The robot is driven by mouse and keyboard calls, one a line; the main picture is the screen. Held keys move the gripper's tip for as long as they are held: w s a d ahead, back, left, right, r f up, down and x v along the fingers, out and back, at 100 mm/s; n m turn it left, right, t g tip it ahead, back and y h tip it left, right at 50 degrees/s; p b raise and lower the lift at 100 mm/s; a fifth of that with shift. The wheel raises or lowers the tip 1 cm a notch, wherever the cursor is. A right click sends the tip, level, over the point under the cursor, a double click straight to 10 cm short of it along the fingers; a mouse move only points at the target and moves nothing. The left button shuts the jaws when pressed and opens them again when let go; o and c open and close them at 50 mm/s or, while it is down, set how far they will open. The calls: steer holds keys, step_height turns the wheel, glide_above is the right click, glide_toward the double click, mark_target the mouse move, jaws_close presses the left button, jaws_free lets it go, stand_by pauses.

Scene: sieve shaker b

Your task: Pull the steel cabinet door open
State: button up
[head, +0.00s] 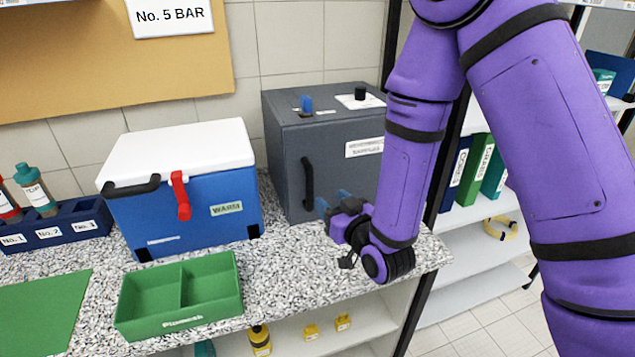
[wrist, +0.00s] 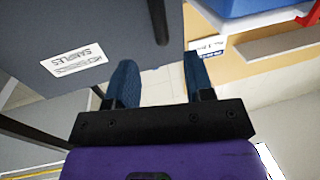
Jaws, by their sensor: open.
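The grey steel cabinet (head: 340,135) stands on the counter, with its door front facing me and looking shut. Its black vertical handle (head: 308,183) is at the left side of the door. My gripper (head: 333,200) is in front of the lower door, a little right of the handle's lower end in the head view. In the wrist view my gripper (wrist: 160,82) has its two blue fingers apart with nothing between the pads. There the dark handle (wrist: 158,20) shows ahead, in line with the gap. The labelled door (wrist: 100,35) fills the left. My arm hides the cabinet's right side.
A blue cooler box (head: 185,215) with a white lid stands left of the cabinet. A green divided tray (head: 180,295) lies in front of it on the speckled counter (head: 290,280). Shelves with binders (head: 475,170) are at right. A blue knob (head: 306,104) tops the cabinet.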

mark_target(312, 182)
steer(key=x, duration=1)
steer(key=shift+w+a, duration=0.15)
steer(key=shift+w, duration=0.15)
jaws_close()
